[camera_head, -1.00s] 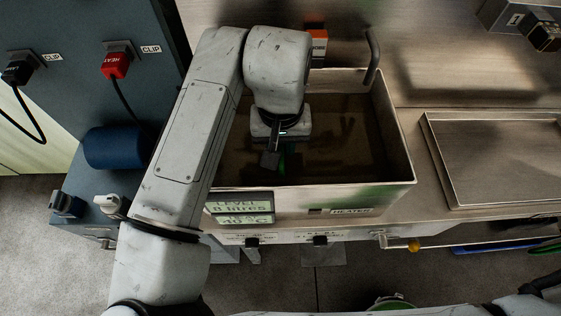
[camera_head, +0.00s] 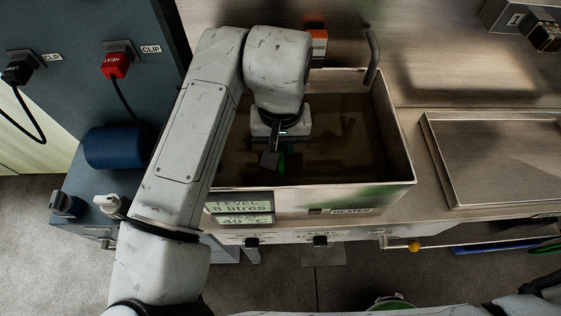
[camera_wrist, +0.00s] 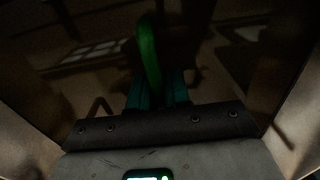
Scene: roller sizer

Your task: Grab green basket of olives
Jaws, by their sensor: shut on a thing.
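My gripper (camera_head: 276,158) is inside the metal tank, below my wrist. In the wrist view its dark teal fingers (camera_wrist: 158,92) are shut on a curved green handle (camera_wrist: 148,58), which rises between them. The basket under the handle and any olives are not discernible in the dark tank.
The rectangular metal tank (camera_head: 397,140) has raised walls around my gripper, with a grey pipe (camera_head: 373,57) at its back right corner. A shallow metal tray (camera_head: 490,160) lies to the right. A green-rimmed container (camera_head: 392,303) is partly visible at the bottom.

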